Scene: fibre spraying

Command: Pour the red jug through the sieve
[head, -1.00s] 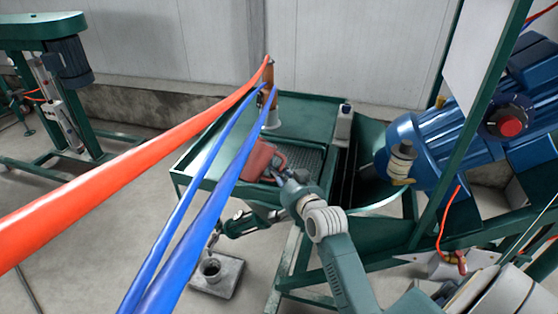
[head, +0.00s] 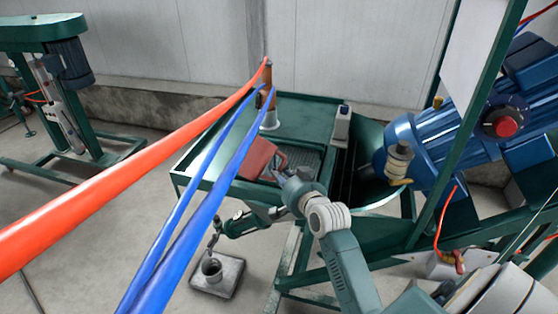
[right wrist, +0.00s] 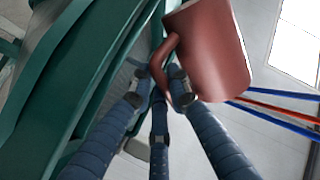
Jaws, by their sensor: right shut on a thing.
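My right gripper (head: 282,170) is shut on the handle of the red jug (head: 258,158). The right wrist view shows the jug (right wrist: 207,50) tilted, with its handle between the fingers (right wrist: 166,88). A dark mesh panel (head: 307,156), which looks like the sieve, lies in the table just right of the jug. The jug's inside is hidden, and no stream of liquid shows.
The green table (head: 212,175) has a raised rim. A pale container (head: 342,122) stands at its back right. Red (head: 130,180) and blue hoses (head: 205,205) cross close in front. A blue motor (head: 425,140) stands right.

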